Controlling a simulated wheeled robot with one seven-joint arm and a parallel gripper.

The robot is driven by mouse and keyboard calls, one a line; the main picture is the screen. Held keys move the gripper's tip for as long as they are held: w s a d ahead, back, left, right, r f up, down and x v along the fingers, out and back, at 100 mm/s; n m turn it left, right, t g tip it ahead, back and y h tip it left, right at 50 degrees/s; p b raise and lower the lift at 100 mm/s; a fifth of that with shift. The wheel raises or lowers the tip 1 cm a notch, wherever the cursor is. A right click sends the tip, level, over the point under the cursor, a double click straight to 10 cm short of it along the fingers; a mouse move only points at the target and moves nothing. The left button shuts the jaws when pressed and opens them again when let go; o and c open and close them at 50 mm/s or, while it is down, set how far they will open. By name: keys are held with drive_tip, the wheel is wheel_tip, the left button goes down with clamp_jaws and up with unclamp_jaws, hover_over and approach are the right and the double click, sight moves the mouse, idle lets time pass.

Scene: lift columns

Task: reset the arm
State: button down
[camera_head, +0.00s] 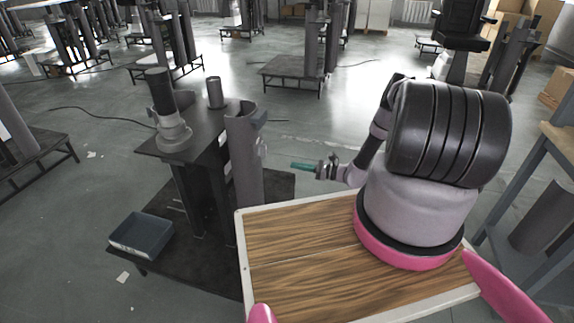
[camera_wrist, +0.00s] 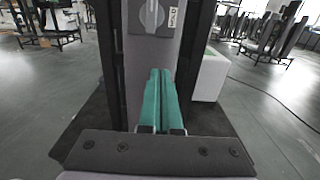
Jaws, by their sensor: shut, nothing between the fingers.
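My gripper (camera_head: 303,166) is held out to the left at the end of my bent arm, just right of a grey lift column (camera_head: 244,150). Its two teal fingers also show in the wrist view (camera_wrist: 160,98), pressed side by side with nothing between them. In the wrist view a grey column (camera_wrist: 150,55) with a dark knob box (camera_wrist: 152,16) stands straight ahead of the fingers. I cannot tell whether the fingertips touch it there; in the head view they look apart from the near column.
A dark stand (camera_head: 205,128) carries a black-topped cylinder (camera_head: 161,95) and a smaller cylinder (camera_head: 214,92). A blue-grey tray (camera_head: 141,236) lies on its base. A white box (camera_wrist: 211,76) is right of the column. A workbench (camera_head: 559,140) stands at the right.

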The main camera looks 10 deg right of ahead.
drive_tip(key=shift+s+d, duration=0.15)
drive_tip(key=shift+d, duration=0.15)
wheel_tip(320, 180, up, 21)
drive_tip(key=w+a+n+g+h, duration=0.1)
drive_tip(key=w+a+n+g, duration=0.15)
drive_tip(key=n+g, duration=0.5)
drive_tip(key=s+a+r+n+g+h, duration=0.1)
drive_tip(key=s+r+n+h, duration=0.2)
drive_tip(key=r, duration=0.7)
drive_tip(key=s+r+n+g+h, duration=0.1)
drive_tip(key=s+r+n+h, duration=0.2)
drive_tip(key=r, duration=0.8)
drive_tip(key=s+r+n+t+h, duration=0.3)
drive_tip(key=s+r+n+h, duration=0.1)
drive_tip(key=s+r, duration=1.05)
drive_tip(key=s+d+r+n+t+h, duration=0.1)
drive_tip(key=s+r+t, duration=0.1)
drive_tip(key=s, duration=0.5)
drive_tip(key=s+d+r+n+t+h, duration=0.1)
drive_tip(key=s+r+t, duration=0.1)
drive_tip(key=s+r, duration=0.2)
drive_tip(key=s, duration=0.3)
drive_tip(key=shift+t+h, duration=0.3)
drive_tip(key=shift+t, duration=0.05)
